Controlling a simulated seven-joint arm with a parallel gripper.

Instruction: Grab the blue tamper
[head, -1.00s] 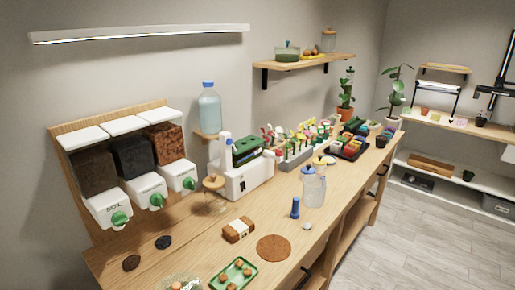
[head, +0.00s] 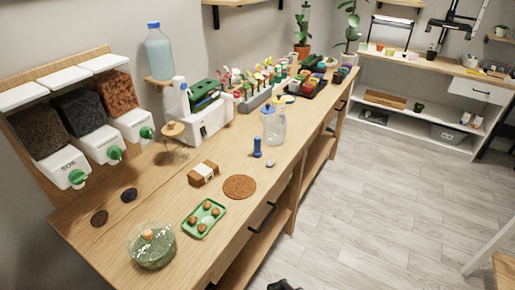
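The blue tamper (head: 257,148) stands upright on the wooden bench (head: 225,222), near its front edge. It is a small blue peg shape with a narrower top. Nothing touches it. A small dark shape at the bottom edge of the head view, beyond the bench front, looks like the tip of my gripper (head: 283,285). It is far from the tamper, and too little shows to tell whether it is open or shut.
A clear jug (head: 273,127) stands just behind the tamper, and a pale round pebble (head: 270,164) lies right of it. A brown round mat (head: 240,187), a brown block (head: 203,173) and a green tray (head: 204,218) are nearer. A glass bowl (head: 152,246) stands front left.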

